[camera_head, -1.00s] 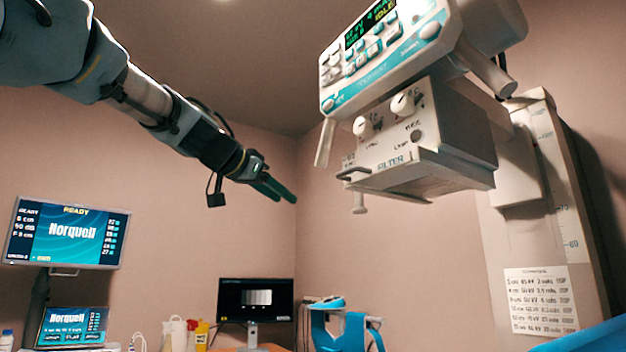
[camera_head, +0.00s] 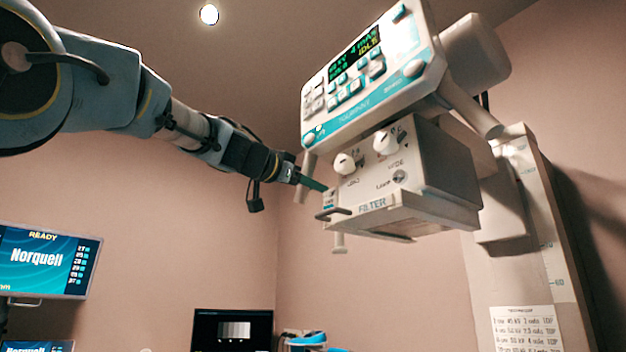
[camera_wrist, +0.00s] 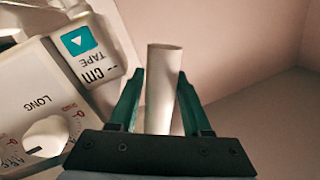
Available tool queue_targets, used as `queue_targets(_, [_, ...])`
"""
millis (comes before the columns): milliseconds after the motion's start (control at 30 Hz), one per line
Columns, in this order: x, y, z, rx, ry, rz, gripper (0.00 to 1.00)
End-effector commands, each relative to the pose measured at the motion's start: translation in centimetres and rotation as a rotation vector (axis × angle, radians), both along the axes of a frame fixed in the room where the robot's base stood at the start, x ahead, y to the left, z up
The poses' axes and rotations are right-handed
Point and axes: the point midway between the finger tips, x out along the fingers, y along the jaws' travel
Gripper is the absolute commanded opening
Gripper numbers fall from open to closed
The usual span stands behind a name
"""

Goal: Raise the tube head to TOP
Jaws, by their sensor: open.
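The tube head is a pale box with a control panel (camera_head: 372,75) on top and a collimator (camera_head: 405,180) marked FILTER below. It is mounted on a pale column (camera_head: 545,225) with a printed scale; "60" shows low on it. A pale rod handle (camera_head: 306,178) hangs at its left side, and another handle (camera_head: 472,110) is on the right. My gripper (camera_head: 318,186) is at the left handle. In the wrist view the handle (camera_wrist: 163,85) stands between the two green fingers of my gripper (camera_wrist: 160,85), with gaps showing on both sides.
The tape readout (camera_wrist: 95,65) shows dashes and "cm", beside a knob (camera_wrist: 45,138) marked LONG. A Norquell monitor (camera_head: 45,262) is at lower left and a dark monitor (camera_head: 233,330) at lower middle. A paper chart (camera_head: 525,330) is on the column. Open wall lies left of the head.

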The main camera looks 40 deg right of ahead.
Motion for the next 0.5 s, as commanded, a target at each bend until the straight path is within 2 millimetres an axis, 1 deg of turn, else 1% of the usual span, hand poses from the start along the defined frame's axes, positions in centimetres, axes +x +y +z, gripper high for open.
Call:
queue_targets(100, [0.11,-0.58,0.09,0.0,0.0,0.001,0.48])
queue_targets(367, [0.13,-0.69,-0.01,-0.001,0.0,0.002,0.48])
queue_targets(400, [0.13,-0.69,-0.01,0.0,0.0,0.001,0.46])
queue_targets(500, [0.12,-0.68,-0.01,0.0,0.0,0.001,0.35])
